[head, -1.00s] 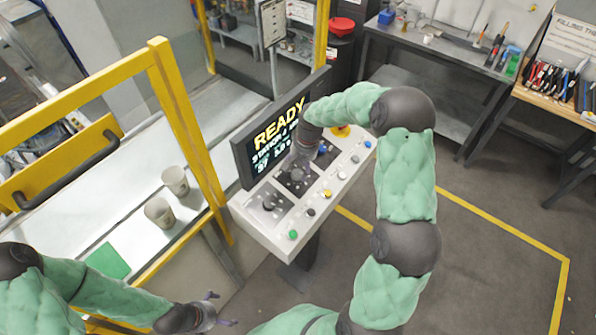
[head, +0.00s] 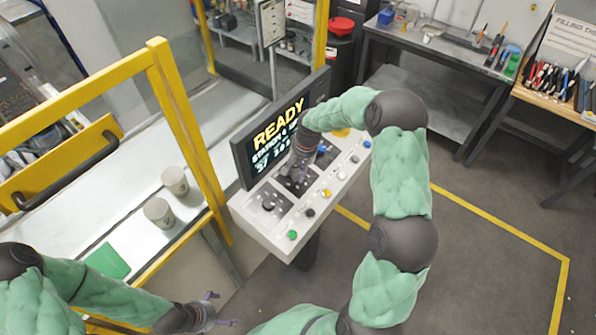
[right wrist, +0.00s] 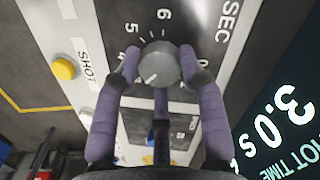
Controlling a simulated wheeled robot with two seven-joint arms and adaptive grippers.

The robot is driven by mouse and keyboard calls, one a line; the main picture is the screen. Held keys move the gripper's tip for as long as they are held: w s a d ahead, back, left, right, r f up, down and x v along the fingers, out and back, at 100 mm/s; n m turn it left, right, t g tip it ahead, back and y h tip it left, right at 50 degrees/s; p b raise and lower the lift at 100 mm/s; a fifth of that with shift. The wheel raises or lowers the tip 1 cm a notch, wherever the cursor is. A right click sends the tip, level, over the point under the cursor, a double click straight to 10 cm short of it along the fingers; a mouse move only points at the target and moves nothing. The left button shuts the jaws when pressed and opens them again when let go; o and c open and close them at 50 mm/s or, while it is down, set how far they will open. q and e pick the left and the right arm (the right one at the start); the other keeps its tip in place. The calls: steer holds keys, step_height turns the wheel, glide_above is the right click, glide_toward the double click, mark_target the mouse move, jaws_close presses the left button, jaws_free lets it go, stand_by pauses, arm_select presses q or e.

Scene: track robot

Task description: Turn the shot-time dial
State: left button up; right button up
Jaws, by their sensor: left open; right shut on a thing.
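In the head view my right gripper (head: 296,172) reaches down to the console's middle and hides that dial. The screen (right wrist: 279,117) reads 3.0 s, shot time. My left gripper (head: 217,310) is open and empty at the lower left, away from the console.
The console (head: 262,232) also carries another dial (head: 268,203) and several coloured buttons, including a yellow one (right wrist: 64,68) by the word SHOT. Two cups (head: 174,181) stand behind a yellow frame (head: 180,115). Workbenches stand at the back right; the floor at right is clear.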

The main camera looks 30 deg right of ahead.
steer(key=shift+s+a+f, duration=0.2)
